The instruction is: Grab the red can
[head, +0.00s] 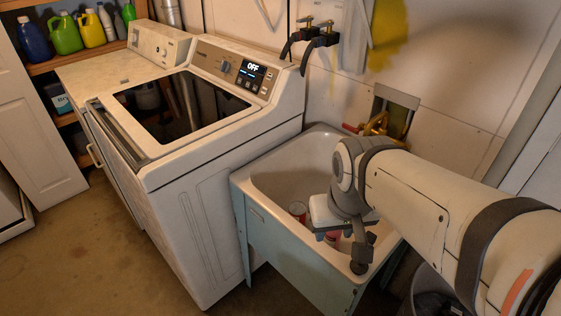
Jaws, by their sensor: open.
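My gripper (343,246) is open and points down into the utility sink (262,192). A small red thing (332,238), perhaps the red can, shows just below and between its fingers; the gripper hides most of it, and I cannot tell whether they touch. A second small can-like thing (298,209), reddish with a pale top, stands in the sink to the left of my gripper. I cannot tell for sure which of the two is the red can.
A white washing machine (215,165) with a dark lid window stands left of the sink. Taps (312,36) and brass pipework (378,128) are on the wall behind. A dark bin (432,292) is at the lower right. The floor at front left is clear.

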